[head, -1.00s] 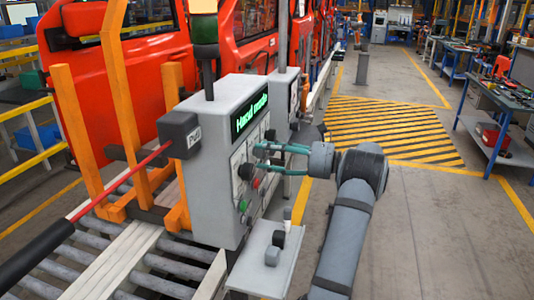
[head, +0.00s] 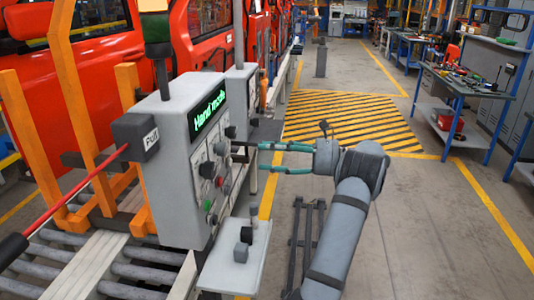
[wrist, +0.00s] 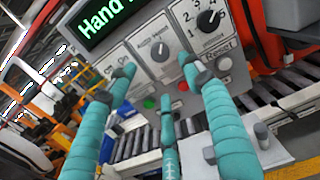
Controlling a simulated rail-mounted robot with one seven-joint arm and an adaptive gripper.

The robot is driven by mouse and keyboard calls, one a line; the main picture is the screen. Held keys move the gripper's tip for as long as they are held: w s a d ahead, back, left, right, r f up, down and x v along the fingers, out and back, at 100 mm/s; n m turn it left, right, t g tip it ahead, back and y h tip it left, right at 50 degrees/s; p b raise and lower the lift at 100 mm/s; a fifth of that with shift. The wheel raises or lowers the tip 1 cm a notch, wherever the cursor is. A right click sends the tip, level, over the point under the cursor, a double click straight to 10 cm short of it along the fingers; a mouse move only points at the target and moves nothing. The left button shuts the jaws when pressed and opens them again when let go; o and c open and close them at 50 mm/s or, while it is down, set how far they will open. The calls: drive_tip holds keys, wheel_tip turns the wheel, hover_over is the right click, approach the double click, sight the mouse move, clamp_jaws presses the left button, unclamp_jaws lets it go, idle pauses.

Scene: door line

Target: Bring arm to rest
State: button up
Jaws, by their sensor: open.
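My gripper (head: 262,158) has teal fingers, spread apart with nothing between them. In the head view it is to the right of the grey control box (head: 172,165), pointing left, apart from its face. My grey arm rises from the lower right to it. In the wrist view the fingers of my gripper (wrist: 157,75) point at the panel, which has a selector knob (wrist: 160,50), a numbered dial (wrist: 209,19), a red button (wrist: 182,86) and a green button (wrist: 150,103). The green-lit screen (head: 209,108) reads "Hand mode" in the head view.
A small shelf (head: 225,275) with dark and grey knobs juts out below the box. A roller conveyor (head: 125,273) and orange posts (head: 70,130) stand left, by red vehicle bodies (head: 95,62). Open floor (head: 420,240) lies right, before a blue workbench (head: 465,90).

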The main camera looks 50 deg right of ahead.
sight(226, 150)
drive_tip(key=x, duration=1.2)
drive_tip(key=shift+a, duration=0.1)
drive_tip(key=shift+s, duration=0.1)
